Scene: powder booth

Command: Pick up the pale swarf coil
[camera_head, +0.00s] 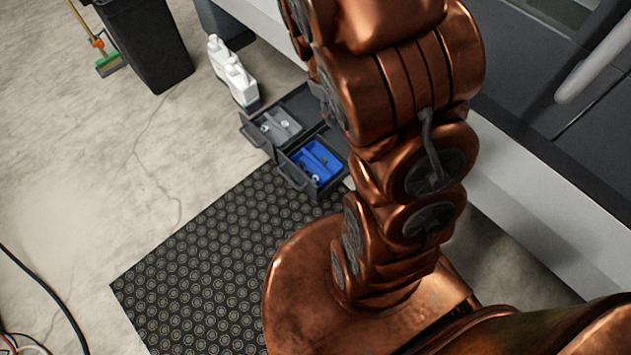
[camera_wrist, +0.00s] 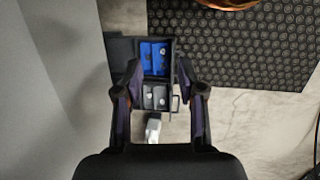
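Two small open drawers stand low by the machine's base, one with a blue insert (camera_head: 320,157) and one with a grey insert (camera_head: 279,121). In the wrist view the blue insert (camera_wrist: 152,66) is above the grey insert (camera_wrist: 149,96). Small pale and dark bits lie in both. One pale bit (camera_head: 285,124) in the grey insert could be the pale swarf coil, but it is too small to tell. My gripper (camera_wrist: 158,72) is open and empty, its fingers spread either side of the drawers in the picture, apparently well above them. My gripper is hidden in the head view.
White bottles (camera_head: 232,74) stand beside the drawers. A black bin (camera_head: 150,42) and a broom (camera_head: 106,62) are at the upper left. A black studded mat (camera_head: 210,265) lies before the drawers. The large machine (camera_head: 545,185) borders the right. Cables lie at lower left.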

